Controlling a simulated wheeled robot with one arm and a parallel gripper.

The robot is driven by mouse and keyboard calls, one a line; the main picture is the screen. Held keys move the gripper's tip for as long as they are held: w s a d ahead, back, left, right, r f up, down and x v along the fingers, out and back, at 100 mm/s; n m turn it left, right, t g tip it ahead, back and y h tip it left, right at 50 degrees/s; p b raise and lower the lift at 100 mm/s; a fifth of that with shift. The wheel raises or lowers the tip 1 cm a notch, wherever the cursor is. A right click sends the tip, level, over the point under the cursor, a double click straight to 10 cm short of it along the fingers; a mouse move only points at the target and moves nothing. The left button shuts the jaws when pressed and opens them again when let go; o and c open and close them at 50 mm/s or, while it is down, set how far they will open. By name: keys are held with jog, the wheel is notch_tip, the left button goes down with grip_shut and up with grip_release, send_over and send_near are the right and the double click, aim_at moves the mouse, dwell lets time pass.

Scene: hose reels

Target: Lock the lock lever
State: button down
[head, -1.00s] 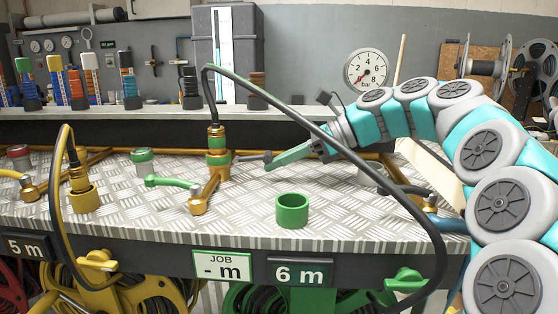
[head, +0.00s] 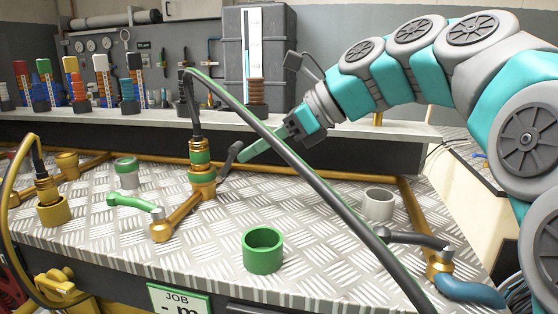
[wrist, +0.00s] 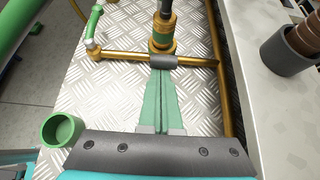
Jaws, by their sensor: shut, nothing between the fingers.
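The lock lever (head: 229,160) is a dark grey lever on the right side of the brass coupling (head: 202,176) with green bands. It slants up and right from the coupling. In the wrist view its grey end (wrist: 163,62) lies across the front of the coupling (wrist: 162,40). My gripper (head: 243,156) has green fingers, shut together with nothing between them. The fingertips are right beside the lever's end; whether they touch it I cannot tell. In the wrist view the fingers (wrist: 162,80) point at the lever. A black hose (head: 270,140) plugged into the coupling passes in front of my arm.
A green-handled valve lever (head: 135,203) is left of the coupling on a brass pipe. A green ring holder (head: 263,252) and a grey one (head: 378,204) stand on the chequer-plate bench (head: 210,260). A brown-ringed post (head: 256,92) stands on the shelf behind.

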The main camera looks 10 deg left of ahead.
jog(key=shift+a+r, duration=0.75)
jog(key=shift+r, duration=0.05)
jog(key=shift+w+a+r, duration=0.1)
jog(key=shift+a+r, duration=0.3)
jog(key=shift+r, duration=0.65)
jog(key=d+r, duration=0.2)
jog(key=d, duration=0.5)
